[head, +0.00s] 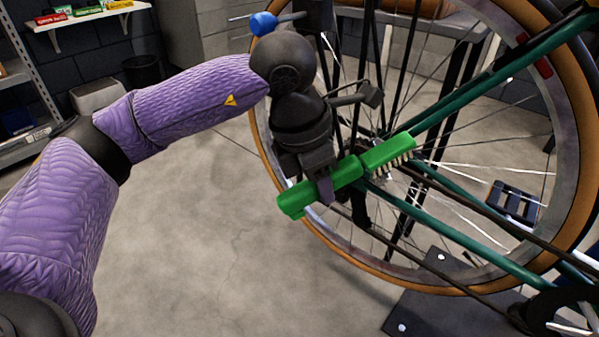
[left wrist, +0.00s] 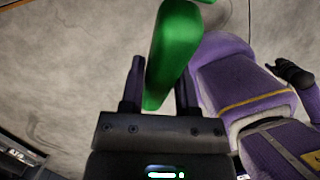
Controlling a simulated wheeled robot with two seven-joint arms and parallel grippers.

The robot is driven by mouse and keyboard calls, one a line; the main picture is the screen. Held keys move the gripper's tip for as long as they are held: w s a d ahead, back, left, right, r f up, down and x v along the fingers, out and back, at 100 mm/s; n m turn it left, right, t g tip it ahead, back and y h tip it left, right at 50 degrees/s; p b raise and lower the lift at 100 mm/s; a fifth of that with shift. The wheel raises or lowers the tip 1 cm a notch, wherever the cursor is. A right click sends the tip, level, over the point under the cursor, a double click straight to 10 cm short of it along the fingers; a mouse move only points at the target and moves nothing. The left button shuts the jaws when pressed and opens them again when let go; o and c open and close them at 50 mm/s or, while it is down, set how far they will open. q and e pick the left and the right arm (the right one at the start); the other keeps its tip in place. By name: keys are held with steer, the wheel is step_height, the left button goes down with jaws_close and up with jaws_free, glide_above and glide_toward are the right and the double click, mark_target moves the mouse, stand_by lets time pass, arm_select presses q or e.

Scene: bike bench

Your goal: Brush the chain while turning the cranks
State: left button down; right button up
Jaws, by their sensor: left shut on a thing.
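A green brush (head: 345,177) with pale bristles is held by my left gripper (head: 325,188). In the left wrist view the green handle (left wrist: 172,55) stands between the two fingers (left wrist: 160,92). In the head view the bristle end lies in front of the wheel hub, bristles facing down to the right. I cannot tell whether they touch the chain. The chain (head: 470,213) appears as a dark line running from the hub area to the lower right. A crank pedal (head: 513,204) shows at the right. My right gripper is not in the head view.
The rear wheel (head: 310,222) and green frame tubes (head: 455,237) fill the right side. A dark stand base (head: 432,300) is on the floor below. A shelf (head: 85,17) and a bin (head: 143,69) are at the back left. The floor at lower middle is clear.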

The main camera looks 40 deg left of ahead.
mark_target(342, 189)
arm_select(q)
steer(key=shift+w+d+f, duration=0.35)
steer(key=shift+w+d, duration=0.2)
steer(key=shift+w, duration=0.25)
steer(key=shift+w+d+f, duration=0.25)
steer(key=shift+w+f, duration=0.1)
steer(key=shift+f, duration=0.1)
steer(key=shift+w+d+f, duration=0.2)
steer(key=shift+w+f, duration=0.15)
steer(key=shift+f, duration=0.1)
steer(key=shift+s, duration=0.1)
steer(key=s+r, duration=0.1)
steer(key=s, duration=0.2)
steer(key=s+r, duration=0.1)
steer(key=s, duration=0.2)
steer(key=s+r, duration=0.2)
steer(key=s, duration=0.2)
